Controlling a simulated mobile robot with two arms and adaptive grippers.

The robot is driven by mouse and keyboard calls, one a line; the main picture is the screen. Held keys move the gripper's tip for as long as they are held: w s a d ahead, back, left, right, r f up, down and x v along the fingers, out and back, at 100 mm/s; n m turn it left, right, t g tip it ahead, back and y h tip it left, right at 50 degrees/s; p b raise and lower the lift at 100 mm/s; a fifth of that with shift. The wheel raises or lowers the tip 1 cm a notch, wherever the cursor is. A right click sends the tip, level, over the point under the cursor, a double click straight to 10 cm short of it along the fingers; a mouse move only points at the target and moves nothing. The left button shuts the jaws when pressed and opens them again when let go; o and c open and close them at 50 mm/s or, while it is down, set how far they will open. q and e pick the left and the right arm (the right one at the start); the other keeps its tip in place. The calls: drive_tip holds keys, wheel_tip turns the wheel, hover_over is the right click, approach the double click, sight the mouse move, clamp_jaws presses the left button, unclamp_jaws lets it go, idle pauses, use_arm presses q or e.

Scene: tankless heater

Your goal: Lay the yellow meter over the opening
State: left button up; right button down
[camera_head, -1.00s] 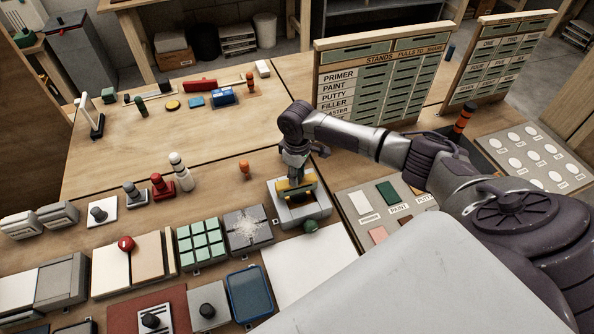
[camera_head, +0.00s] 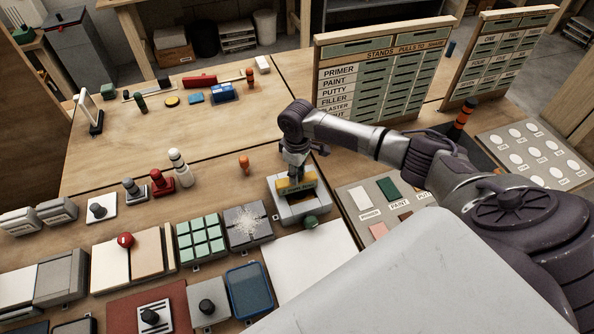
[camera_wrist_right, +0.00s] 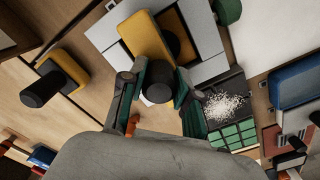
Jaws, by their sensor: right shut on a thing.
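The yellow meter (camera_head: 295,184) is a small yellow block with a black knob on top. My right gripper (camera_head: 296,160) reaches down over it, and in the right wrist view the gripper (camera_wrist_right: 160,95) is shut on its black knob (camera_wrist_right: 178,68). The yellow body (camera_wrist_right: 143,37) shows beyond the fingers. The meter is at the back part of a light grey block (camera_head: 298,215) with a dark opening (camera_head: 300,196); part of the opening shows in front of it. I cannot tell whether the meter touches the block. My left gripper is not in view.
A green knob (camera_head: 311,222) is at the block's front. A tile with white crumbs (camera_head: 247,226) and green square tiles (camera_head: 199,238) lie left of it. An orange peg (camera_head: 244,163) stands behind. The label board (camera_head: 385,70) rises behind on the right.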

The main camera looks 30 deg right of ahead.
drive_tip(key=shift+f, duration=0.15)
drive_tip(key=c, duration=0.7)
unclamp_jaws()
drive_tip(key=shift+c, duration=0.2)
wheel_tip(320, 180, up, 12)
